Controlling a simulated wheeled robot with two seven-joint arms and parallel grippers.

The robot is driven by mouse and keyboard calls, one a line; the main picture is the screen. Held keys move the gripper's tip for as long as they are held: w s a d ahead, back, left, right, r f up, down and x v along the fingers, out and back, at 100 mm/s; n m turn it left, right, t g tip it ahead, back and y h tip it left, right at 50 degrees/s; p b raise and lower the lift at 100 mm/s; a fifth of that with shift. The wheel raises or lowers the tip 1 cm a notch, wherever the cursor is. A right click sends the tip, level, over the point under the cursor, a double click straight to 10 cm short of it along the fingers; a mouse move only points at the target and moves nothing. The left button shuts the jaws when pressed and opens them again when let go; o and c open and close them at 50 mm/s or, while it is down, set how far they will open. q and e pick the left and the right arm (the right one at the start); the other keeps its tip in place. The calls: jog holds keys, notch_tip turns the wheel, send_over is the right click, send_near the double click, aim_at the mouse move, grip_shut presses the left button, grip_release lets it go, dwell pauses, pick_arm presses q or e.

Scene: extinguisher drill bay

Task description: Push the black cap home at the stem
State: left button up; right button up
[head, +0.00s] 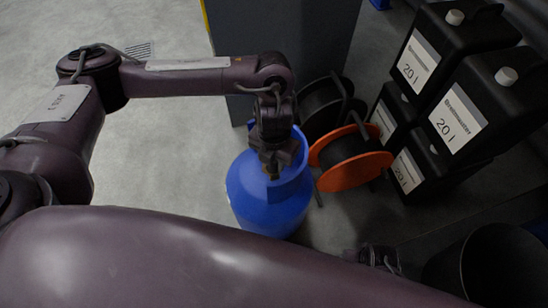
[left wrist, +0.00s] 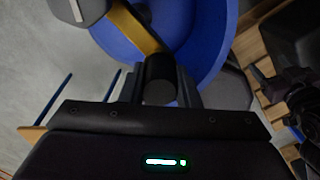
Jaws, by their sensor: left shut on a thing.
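A blue gas bottle (head: 262,204) stands upright on the floor in the head view. Its blue collar (left wrist: 208,30) fills the top of the left wrist view. My left gripper (head: 272,168) reaches down into the collar. It is shut on the black cap (left wrist: 160,80), a short dark cylinder. A brass-coloured stem (left wrist: 137,28) runs up to the cap inside the collar. I cannot tell how far the cap sits on it. In the head view the gripper hides the cap. My right gripper (head: 380,258) is low right, dark and partly hidden, its jaws unclear.
Cable reels, one with an orange flange (head: 352,172), stand close right of the bottle. Black canisters (head: 465,115) are stacked farther right. A dark grey cabinet (head: 285,35) is behind. A black bucket (head: 490,270) is at lower right. The floor to the left is clear.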

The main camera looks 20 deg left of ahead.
pick_arm(q)
jog(key=o, duration=1.1)
jog(key=shift+c, duration=0.2)
notch_tip(320, 180, up, 8)
jog(key=p, duration=0.3)
jog(key=shift+f, duration=0.1)
